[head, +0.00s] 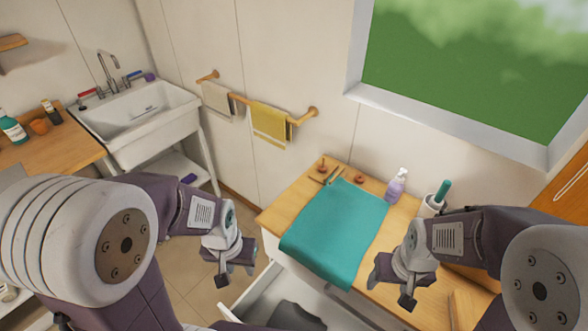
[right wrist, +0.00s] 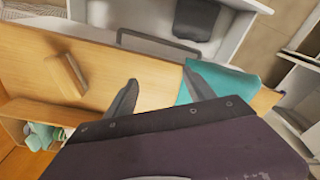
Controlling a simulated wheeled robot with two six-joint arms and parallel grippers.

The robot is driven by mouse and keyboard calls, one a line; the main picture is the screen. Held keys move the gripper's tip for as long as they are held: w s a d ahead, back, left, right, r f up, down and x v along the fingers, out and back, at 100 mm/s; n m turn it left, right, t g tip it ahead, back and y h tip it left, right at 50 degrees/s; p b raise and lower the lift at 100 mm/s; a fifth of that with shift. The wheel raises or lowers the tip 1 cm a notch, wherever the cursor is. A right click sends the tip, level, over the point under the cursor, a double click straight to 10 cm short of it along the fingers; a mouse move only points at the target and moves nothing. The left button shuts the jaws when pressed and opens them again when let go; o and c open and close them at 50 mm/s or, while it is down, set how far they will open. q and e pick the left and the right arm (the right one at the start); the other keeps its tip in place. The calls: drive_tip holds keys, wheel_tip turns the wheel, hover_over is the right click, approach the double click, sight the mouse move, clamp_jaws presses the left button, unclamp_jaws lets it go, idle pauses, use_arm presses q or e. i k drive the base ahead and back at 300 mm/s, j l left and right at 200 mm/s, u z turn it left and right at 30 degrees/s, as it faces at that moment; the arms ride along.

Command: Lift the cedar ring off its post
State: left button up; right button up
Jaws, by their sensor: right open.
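Two small reddish-brown wooden pieces stand at the back of the wooden cart top in the head view. One is a small upright post-like piece (head: 322,165); the other is a low round piece (head: 360,180). They are too small to tell which is the cedar ring on its post. My left gripper (head: 236,277) is open and empty, left of the cart and well away from both. My right gripper (head: 390,290) is open and empty near the cart's front right. Its spread fingers also show in the right wrist view (right wrist: 162,92), where neither piece is seen.
A teal cloth (head: 335,230) covers the middle of the cart top (head: 285,208). Thin sticks lie beside the post-like piece. A lilac pump bottle (head: 396,187) and a white holder (head: 430,207) with a green-handled item stand at the right. An open drawer (head: 262,293) juts out in front.

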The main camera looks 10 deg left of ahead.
sight(322, 170)
drive_tip(key=i+j+z, duration=0.1)
drive_tip(key=j, duration=0.35)
drive_tip(key=i+j+z, duration=0.1)
drive_tip(key=j, duration=0.4)
drive_tip(key=i+j+z, duration=0.1)
drive_tip(key=i+j, duration=0.15)
drive_tip(key=j, duration=0.25)
drive_tip(key=i+j, duration=0.1)
drive_tip(key=j, duration=0.4)
drive_tip(key=i+j+z, duration=0.15)
drive_tip(key=j, duration=0.35)
drive_tip(key=j+z, duration=0.1)
drive_tip(key=j, duration=0.4)
